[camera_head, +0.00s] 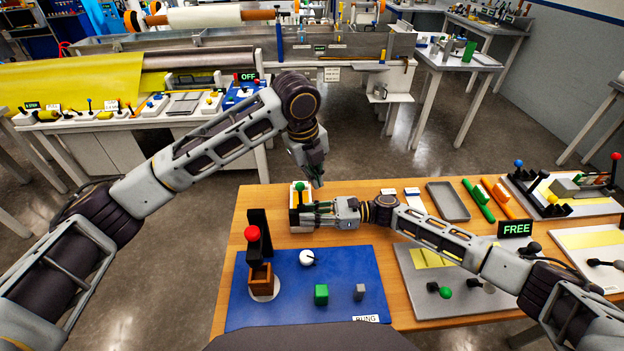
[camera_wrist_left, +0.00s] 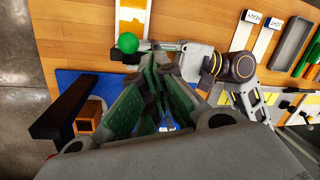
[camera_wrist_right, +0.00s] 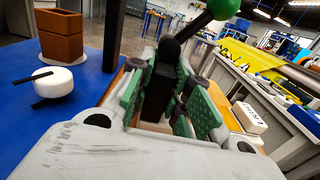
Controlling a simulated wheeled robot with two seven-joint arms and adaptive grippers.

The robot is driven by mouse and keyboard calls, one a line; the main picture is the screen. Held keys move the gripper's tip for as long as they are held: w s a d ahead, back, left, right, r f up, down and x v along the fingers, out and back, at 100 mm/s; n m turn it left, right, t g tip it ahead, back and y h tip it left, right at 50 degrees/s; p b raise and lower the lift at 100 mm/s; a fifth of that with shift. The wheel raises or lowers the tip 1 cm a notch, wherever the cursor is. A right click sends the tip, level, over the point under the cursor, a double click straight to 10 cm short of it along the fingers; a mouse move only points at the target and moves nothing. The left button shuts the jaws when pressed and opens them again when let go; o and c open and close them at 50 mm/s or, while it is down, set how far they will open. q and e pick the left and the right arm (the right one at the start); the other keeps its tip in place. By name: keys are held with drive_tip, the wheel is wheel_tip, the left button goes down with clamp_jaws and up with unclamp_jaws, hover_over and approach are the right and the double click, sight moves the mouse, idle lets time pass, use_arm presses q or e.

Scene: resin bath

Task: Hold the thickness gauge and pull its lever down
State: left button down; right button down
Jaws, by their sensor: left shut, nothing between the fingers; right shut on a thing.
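The thickness gauge (camera_head: 294,217) stands near the left back edge of the wooden table, with a pale base and a black upright part. Its lever has a green ball (camera_head: 300,186), which also shows in the left wrist view (camera_wrist_left: 128,43) and at the top of the right wrist view (camera_wrist_right: 223,8). My right gripper (camera_head: 312,214) is shut on the gauge's black part (camera_wrist_right: 159,92), coming from the right. My left gripper (camera_head: 318,181) is shut and empty. It points down, above and just right of the green ball, apart from it in the picture.
A grey tray (camera_head: 448,201) and green and orange tools lie right. A FREE sign (camera_head: 515,228) stands beyond my right arm.

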use_arm(q)
drive_tip(key=w+a+r, duration=0.1)
drive_tip(key=w+r, duration=0.5)
drive_tip(key=shift+a, duration=0.15)
drive_tip(key=shift+w, duration=0.1)
idle(0.4)
use_arm(e)
drive_tip(key=c, duration=1.3)
unclamp_jaws()
use_arm(q)
drive_tip(key=shift+f, duration=0.1)
use_arm(e)
drive_tip(key=shift+o, duration=0.2)
drive_tip(key=shift+d, duration=0.1)
drive_tip(key=shift+d, duration=5.9)
drive_tip(key=shift+w, duration=0.1)
